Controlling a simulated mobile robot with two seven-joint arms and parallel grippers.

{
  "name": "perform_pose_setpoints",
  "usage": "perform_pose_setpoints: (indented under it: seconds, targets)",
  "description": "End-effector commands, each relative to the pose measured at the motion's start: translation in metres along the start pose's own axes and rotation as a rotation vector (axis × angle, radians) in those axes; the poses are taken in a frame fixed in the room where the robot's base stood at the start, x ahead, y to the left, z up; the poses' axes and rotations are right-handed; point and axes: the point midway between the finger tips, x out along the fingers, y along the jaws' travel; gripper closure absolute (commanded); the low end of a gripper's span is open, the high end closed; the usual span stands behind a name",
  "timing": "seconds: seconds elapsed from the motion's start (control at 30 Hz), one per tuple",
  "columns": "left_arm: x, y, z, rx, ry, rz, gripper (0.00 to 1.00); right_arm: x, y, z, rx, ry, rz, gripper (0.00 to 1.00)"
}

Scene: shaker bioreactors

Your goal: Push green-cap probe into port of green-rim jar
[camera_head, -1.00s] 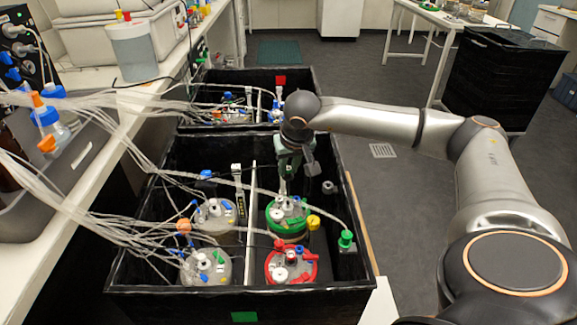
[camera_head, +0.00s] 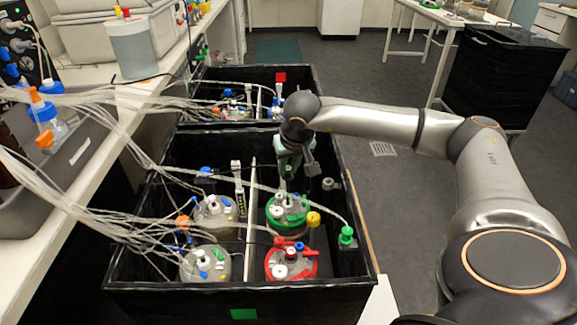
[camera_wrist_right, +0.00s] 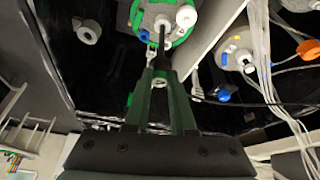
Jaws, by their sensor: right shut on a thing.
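The green-rim jar (camera_head: 287,224) stands in the right half of the near black bin, behind the red-rim jar (camera_head: 291,264). In the right wrist view the green-rim lid (camera_wrist_right: 178,40) is at the top, with white and blue fittings. My right gripper (camera_head: 290,172) is above the back of this jar. In the right wrist view its green fingers (camera_wrist_right: 160,72) are shut on a slim dark probe (camera_wrist_right: 161,42), which reaches to the lid. The probe's cap is not clearly seen, and I cannot tell whether its tip is in a port. My left gripper is not in view.
Two jars with blue fittings (camera_head: 219,209) stand left of a white divider (camera_head: 252,205). A green-capped fitting (camera_head: 346,236) is at the bin's right wall, and a yellow one (camera_head: 313,219) is beside the jar. Loose tubing (camera_head: 110,205) crosses the bin's left side.

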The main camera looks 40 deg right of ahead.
Motion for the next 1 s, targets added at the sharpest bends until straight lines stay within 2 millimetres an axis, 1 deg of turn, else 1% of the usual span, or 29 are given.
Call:
perform_pose_setpoints:
  seconds: [0.37,1.0]
  targets:
    - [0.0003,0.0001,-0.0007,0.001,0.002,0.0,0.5,0.0006,-0.0002,0.0003,0.0,0.0,0.0,1.0]
    - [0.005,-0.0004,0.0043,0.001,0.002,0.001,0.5,0.0095,-0.0002,0.0039,0.0,0.0,0.0,1.0]
